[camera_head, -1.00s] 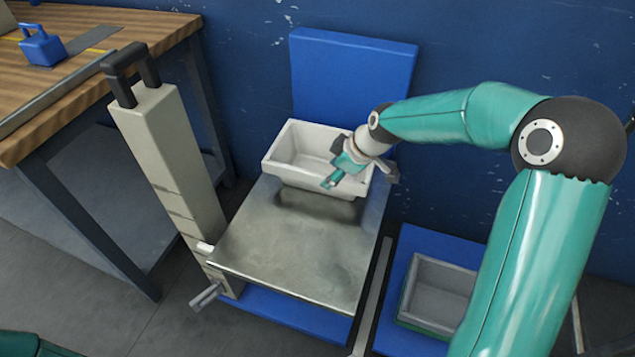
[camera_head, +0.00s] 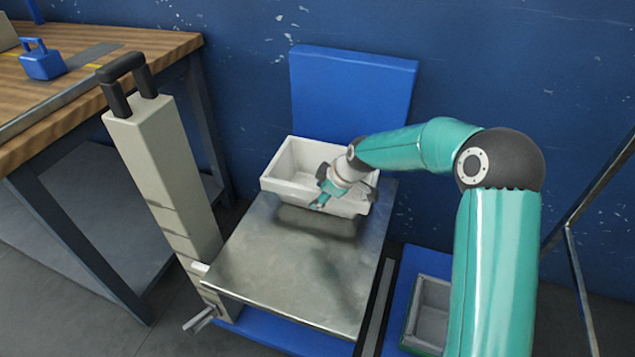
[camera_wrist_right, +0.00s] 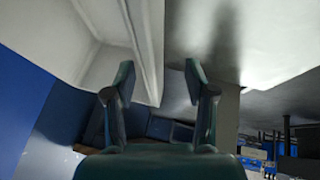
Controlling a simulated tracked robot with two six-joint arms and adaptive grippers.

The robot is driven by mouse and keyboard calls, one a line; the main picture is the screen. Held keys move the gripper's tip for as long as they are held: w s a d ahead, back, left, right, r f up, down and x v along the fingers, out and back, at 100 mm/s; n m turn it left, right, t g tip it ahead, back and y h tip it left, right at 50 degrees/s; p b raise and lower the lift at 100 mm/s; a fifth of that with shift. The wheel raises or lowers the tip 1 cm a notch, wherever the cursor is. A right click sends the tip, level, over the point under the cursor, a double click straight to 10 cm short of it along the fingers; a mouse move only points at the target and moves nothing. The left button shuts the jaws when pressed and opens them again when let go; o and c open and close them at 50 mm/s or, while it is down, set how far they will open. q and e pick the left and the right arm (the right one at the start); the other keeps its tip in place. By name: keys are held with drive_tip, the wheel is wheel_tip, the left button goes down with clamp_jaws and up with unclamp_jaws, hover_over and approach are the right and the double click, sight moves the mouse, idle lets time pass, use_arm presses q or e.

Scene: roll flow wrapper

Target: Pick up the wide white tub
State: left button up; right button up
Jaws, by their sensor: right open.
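The wide white tub (camera_head: 283,188) sits upright at the back of a metal platform in the head view. My right gripper (camera_head: 322,194) is at the tub's front wall, right of its middle, and covers part of the rim. In the right wrist view, my right gripper (camera_wrist_right: 157,82) has its two fingers apart. The tub's pale wall (camera_wrist_right: 145,45) shows between them, nearer the left finger. I cannot tell whether either finger touches it. My left gripper is not in view.
The metal platform (camera_head: 290,275) is bare in front of the tub. A pale post (camera_head: 165,170) with a dark handle stands to its left. A wooden bench (camera_head: 120,75) holds a blue weight (camera_head: 43,62). A smaller grey bin (camera_head: 432,310) is at lower right.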

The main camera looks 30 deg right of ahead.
sight(314, 198)
drive_tip(key=shift+w+d+b+x, duration=0.1)
drive_tip(key=shift+w+b+x, duration=0.1)
drive_tip(key=shift+x, duration=1.05)
drive_tip(key=shift+w+d+b+x, duration=0.1)
drive_tip(key=shift+b+x, duration=0.1)
drive_tip(key=shift+x, duration=1)
drive_tip(key=shift+s+f+b, duration=0.1)
drive_tip(key=shift+f+b, duration=0.05)
drive_tip(key=shift+b, duration=0.25)
clamp_jaws()
